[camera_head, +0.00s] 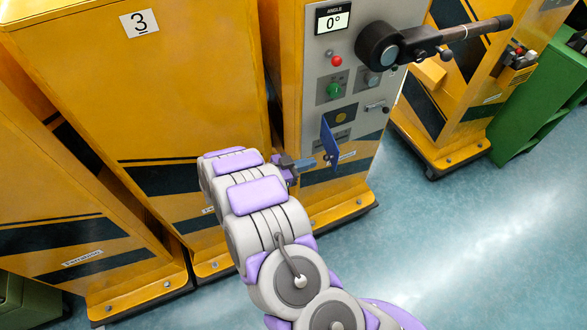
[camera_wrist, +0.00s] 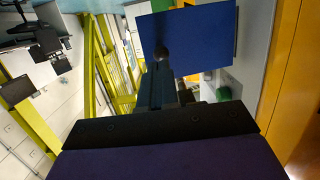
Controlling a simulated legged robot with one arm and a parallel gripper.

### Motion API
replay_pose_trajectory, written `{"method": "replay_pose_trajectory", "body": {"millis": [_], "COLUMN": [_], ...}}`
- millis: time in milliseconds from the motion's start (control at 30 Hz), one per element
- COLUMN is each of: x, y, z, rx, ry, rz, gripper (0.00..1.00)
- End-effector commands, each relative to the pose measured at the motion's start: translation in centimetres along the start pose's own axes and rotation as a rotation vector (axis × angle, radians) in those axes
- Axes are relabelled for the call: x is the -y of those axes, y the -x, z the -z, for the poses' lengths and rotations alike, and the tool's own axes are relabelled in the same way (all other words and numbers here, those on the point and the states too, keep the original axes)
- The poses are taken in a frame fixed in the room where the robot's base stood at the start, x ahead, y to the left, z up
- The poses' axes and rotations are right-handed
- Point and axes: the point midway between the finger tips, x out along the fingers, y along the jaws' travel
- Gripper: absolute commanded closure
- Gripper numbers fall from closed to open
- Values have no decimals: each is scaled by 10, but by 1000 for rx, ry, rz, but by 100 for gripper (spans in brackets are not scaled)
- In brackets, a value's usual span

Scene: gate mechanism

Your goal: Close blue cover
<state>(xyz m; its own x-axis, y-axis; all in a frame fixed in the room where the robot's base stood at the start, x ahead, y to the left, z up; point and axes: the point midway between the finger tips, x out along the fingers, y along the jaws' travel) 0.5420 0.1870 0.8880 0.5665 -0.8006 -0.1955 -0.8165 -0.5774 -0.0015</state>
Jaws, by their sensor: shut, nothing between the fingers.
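The blue cover (camera_head: 329,140) is a flat plate on the front of the grey control panel, low down. It stands out from the panel, swung open, and shows nearly edge-on in the head view. My gripper (camera_head: 312,163) is shut and empty, just left of the cover's lower part. In the wrist view the cover (camera_wrist: 205,38) fills the top middle, and the tip of my gripper (camera_wrist: 162,54) lies in front of its lower left area. I cannot tell whether they touch.
The panel carries a green button (camera_head: 334,90), a red button (camera_head: 336,61), an angle display reading 0° (camera_head: 333,18) and a large black handle (camera_head: 462,32) projecting right. A yellow cabinet marked 3 (camera_head: 190,100) stands close on the left. Open floor (camera_head: 450,240) lies at the right.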

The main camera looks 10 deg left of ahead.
Motion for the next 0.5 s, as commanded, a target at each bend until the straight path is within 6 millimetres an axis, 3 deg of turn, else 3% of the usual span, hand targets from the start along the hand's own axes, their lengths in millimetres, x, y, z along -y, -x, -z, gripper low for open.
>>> {"method": "replay_pose_trajectory", "body": {"millis": [233,500], "x": [-1,-3], "y": [-29,-37], "z": [0,2], "rx": [1,4], "ry": [1,-3], "rz": [-1,0], "gripper": [100,100]}}
